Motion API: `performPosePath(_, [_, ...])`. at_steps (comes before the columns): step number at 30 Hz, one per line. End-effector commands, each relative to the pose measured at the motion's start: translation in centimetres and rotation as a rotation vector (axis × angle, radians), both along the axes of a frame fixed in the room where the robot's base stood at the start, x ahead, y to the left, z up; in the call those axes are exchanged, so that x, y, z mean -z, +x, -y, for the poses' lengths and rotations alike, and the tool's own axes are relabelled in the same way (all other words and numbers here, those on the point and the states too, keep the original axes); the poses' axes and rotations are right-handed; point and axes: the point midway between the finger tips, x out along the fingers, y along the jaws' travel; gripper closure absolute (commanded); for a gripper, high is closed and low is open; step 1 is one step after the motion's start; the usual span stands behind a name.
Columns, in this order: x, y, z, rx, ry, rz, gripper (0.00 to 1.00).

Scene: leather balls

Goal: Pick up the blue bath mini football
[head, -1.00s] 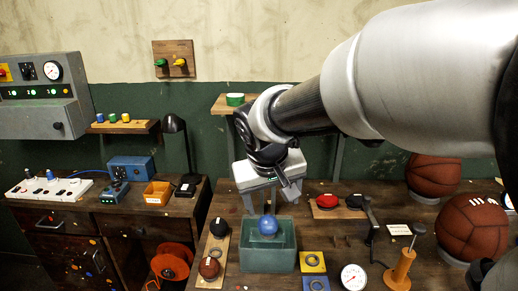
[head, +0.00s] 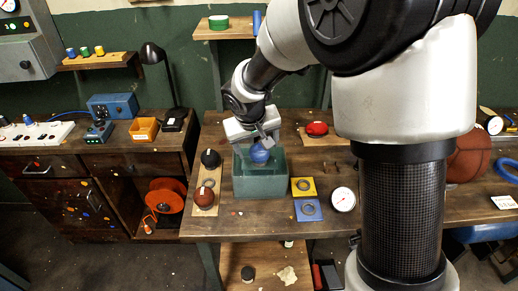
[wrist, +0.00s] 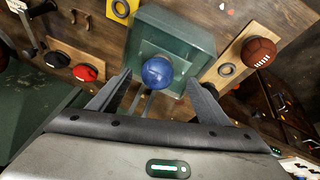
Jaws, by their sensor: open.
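The blue mini football (head: 260,153) is a small shiny blue ball at the green open-topped bin (head: 259,187) on the wooden bench. In the wrist view the ball (wrist: 157,72) shows between my two fingers, with the green bin (wrist: 190,25) around and beyond it. My gripper (wrist: 155,95) is open, one finger on each side of the ball. In the head view my gripper (head: 259,143) is over the bin, with its fingers partly hidden. I cannot tell whether the fingers touch the ball.
A small brown football (head: 204,197) and a black ball (head: 210,158) sit on a board left of the bin. Yellow (head: 304,187) and blue (head: 308,210) ring plates and a gauge (head: 343,199) lie to its right. A red ball (head: 317,129) is behind.

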Motion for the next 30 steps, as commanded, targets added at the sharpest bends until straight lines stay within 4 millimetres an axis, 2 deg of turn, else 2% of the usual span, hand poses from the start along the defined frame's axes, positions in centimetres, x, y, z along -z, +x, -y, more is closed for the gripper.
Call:
performPosePath(4, [0.9, 0.6, 0.2, 0.000, 0.000, 0.000, 0.29])
performPosePath(12, [4.1, 2.5, 0.7, 0.000, 0.001, 0.000, 0.29])
performPosePath(21, [4.6, 2.8, 0.7, 0.000, 0.000, 0.002, 0.29])
performPosePath(30, [4.5, 2.7, 0.7, 0.000, 0.000, 0.002, 0.75])
